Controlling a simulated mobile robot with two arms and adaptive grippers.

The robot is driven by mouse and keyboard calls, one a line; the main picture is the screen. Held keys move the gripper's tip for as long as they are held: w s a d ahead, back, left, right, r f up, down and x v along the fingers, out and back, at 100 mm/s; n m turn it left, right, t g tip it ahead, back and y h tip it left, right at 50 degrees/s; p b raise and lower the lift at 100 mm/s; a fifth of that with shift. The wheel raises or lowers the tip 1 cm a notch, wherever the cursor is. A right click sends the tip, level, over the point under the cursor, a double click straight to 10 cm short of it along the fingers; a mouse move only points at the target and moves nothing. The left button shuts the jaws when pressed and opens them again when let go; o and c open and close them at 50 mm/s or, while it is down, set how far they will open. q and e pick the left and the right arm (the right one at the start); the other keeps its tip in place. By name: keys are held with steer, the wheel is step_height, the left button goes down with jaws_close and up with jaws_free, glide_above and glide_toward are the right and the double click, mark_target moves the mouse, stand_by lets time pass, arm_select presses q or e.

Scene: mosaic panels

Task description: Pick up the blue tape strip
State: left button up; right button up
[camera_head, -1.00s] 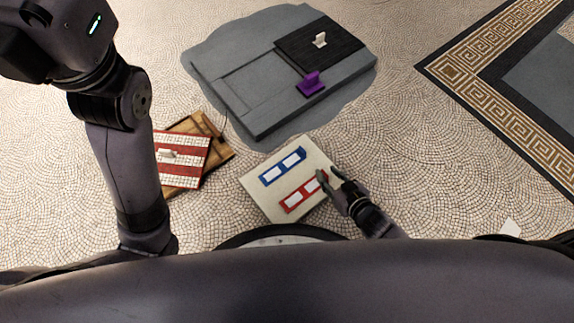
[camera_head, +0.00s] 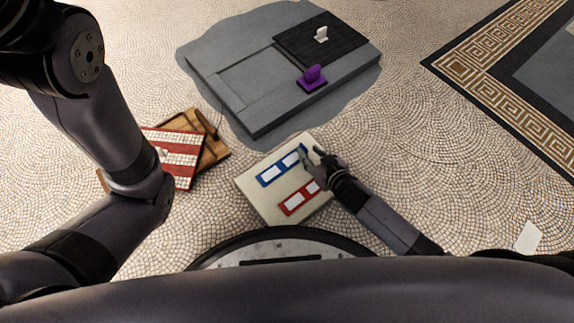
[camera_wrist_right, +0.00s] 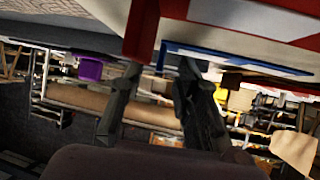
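The blue tape strip (camera_head: 281,166), a blue frame with white windows, lies on a pale board (camera_head: 262,205) in front of me. A similar red strip (camera_head: 300,197) lies beside it, nearer to me. My right gripper (camera_head: 310,152) is at the right end of the blue strip, partly covering that end. In the right wrist view its two fingers (camera_wrist_right: 161,65) stand apart with nothing between them, and a blue edge (camera_wrist_right: 235,60) shows close by the right finger. I cannot tell whether they touch. My left arm is at the left; its gripper is not in view.
A red-and-white striped panel (camera_head: 178,160) lies on a wooden tray (camera_head: 215,153) at the left. Behind is a grey slab (camera_head: 245,105) with a black panel (camera_head: 335,48) and a purple handle (camera_head: 312,76). A white piece (camera_head: 528,237) lies on the floor at the right.

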steer(key=shift+x, duration=0.8)
jaws_close()
